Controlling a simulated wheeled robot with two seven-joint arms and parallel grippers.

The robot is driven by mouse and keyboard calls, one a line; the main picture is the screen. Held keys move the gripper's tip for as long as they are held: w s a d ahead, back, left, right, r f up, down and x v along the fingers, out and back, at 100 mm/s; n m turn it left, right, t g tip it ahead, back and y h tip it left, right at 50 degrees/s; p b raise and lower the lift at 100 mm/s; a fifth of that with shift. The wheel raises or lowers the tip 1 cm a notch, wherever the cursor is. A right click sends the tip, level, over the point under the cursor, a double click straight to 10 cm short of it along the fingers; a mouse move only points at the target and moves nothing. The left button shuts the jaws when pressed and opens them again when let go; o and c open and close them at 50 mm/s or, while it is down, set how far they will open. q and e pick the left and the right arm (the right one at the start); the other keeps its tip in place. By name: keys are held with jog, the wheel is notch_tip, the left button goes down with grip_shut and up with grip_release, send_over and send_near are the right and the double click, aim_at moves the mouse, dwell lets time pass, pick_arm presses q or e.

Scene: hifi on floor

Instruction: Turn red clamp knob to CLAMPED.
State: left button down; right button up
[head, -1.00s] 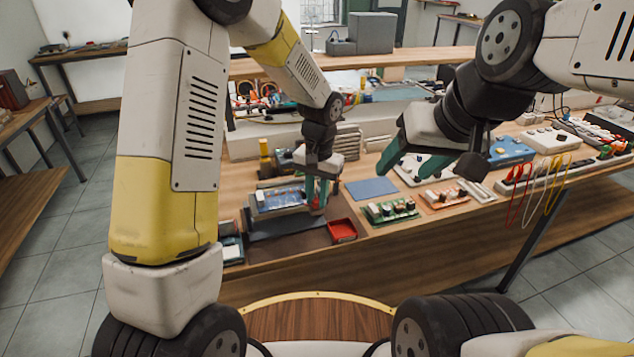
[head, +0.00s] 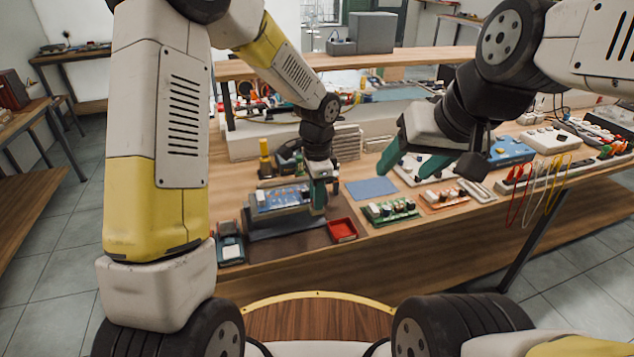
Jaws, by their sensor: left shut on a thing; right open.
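A blue circuit board (head: 280,197) sits in a grey holder (head: 275,214) on the wooden bench. My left gripper (head: 319,200) points down at the right end of this holder, its green fingers shut on the red clamp knob. The fingers hide the knob almost wholly, so its setting cannot be read. My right gripper (head: 432,170) is open and empty, held above the bench well to the right of the holder.
A red tray (head: 342,230) lies close to the right of the holder, near the bench's front edge. A handheld meter (head: 230,245) lies at the left. A blue mat (head: 371,188) and a green circuit board (head: 390,210) are further right.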

pick_arm(q)
jog(key=shift+m, duration=0.7)
jog(key=c, duration=1.2)
grip_release()
jog(key=shift+c, duration=0.2)
jog(key=shift+r, duration=0.1)
notch_tip(320, 180, up, 8)
jog(key=shift+s+f, duration=0.1)
jog(key=shift+f, duration=0.05)
